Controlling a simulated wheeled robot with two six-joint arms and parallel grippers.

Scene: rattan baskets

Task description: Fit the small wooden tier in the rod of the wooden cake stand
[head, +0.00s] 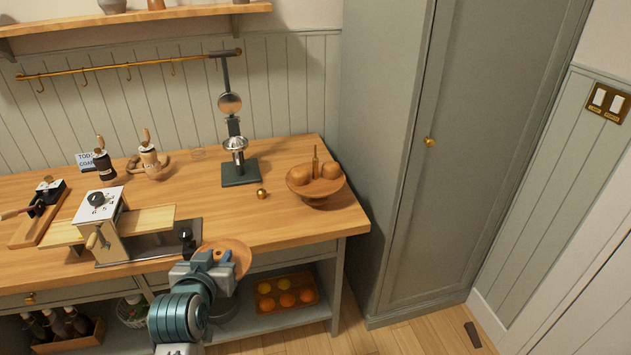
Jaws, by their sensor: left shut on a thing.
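The wooden cake stand (314,198) stands near the right end of the counter. Its thin upright rod (315,160) rises between brown round things lying on its plate. My left gripper (217,263) is in front of the counter's front edge, left of the stand and nearer to me. It is shut on the small wooden tier (236,250), a round flat disc held by its near left side. The tier is apart from the stand. The gripper hides part of the tier's rim. My right gripper is not in view.
A small brass ball (262,193) lies left of the stand. Behind it stands a dark metal press (240,172). A boxy device with a knob (100,208) is further left. A tall green cabinet (400,160) stands right of the counter. The counter right of the tier is clear.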

